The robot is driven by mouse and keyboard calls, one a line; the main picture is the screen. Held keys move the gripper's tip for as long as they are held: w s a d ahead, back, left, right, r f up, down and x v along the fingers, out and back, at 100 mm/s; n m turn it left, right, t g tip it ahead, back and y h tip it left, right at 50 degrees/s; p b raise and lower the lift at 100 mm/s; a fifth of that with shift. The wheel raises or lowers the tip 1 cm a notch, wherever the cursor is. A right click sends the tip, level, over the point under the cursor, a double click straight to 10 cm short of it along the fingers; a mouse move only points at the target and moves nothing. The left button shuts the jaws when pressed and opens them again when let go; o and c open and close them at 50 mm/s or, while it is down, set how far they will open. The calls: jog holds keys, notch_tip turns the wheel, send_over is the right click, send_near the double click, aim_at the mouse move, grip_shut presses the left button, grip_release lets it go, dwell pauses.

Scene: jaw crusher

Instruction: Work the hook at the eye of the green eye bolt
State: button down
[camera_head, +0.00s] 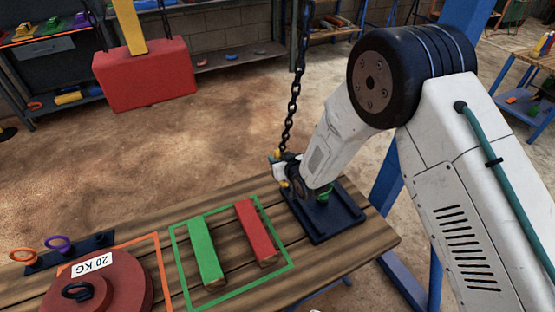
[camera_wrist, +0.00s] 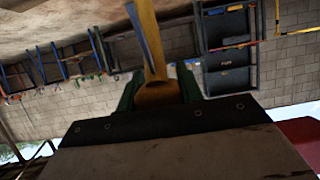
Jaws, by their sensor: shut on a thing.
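In the head view my gripper (camera_head: 282,171) is at the lower end of a hanging dark chain (camera_head: 292,105), above the left part of a dark blue tray (camera_head: 334,234). It is shut on the yellow hook (camera_wrist: 158,94), which stands between the jaws in the wrist view; small yellow bits show at the gripper in the head view. A green piece, apparently the green eye bolt (camera_head: 325,193), stands in the tray just right of my gripper, partly behind my arm. Its eye, and whether the hook touches it, cannot be made out.
A green bar (camera_head: 205,250) and a red bar (camera_head: 256,232) lie in a green outline on the wooden table. A round 20 KG weight (camera_head: 108,292) is at front left, with orange and purple rings (camera_head: 57,244) behind. A red block (camera_head: 145,75) hangs at back left.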

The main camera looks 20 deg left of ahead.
jog(key=w+d, duration=0.7)
jog(key=w, duration=0.2)
jog(key=shift+w, duration=0.15)
dwell(1.4)
jog(key=shift+r, duration=0.1)
jog(key=shift+s+d+f, duration=0.15)
jog(key=shift+s+d, duration=0.6)
jog(key=shift+d, duration=0.1)
jog(key=shift+s+d+f, duration=0.15)
jog(key=shift+s+d, duration=0.55)
jog(key=shift+d, duration=0.1)
jog(key=shift+s+d, duration=0.1)
jog(key=shift+s+d, duration=1)
jog(key=shift+d, duration=0.2)
jog(key=shift+r, duration=0.1)
jog(key=shift+s+d+r, duration=0.35)
jog(key=shift+r, duration=0.1)
jog(key=shift+r, duration=0.1)
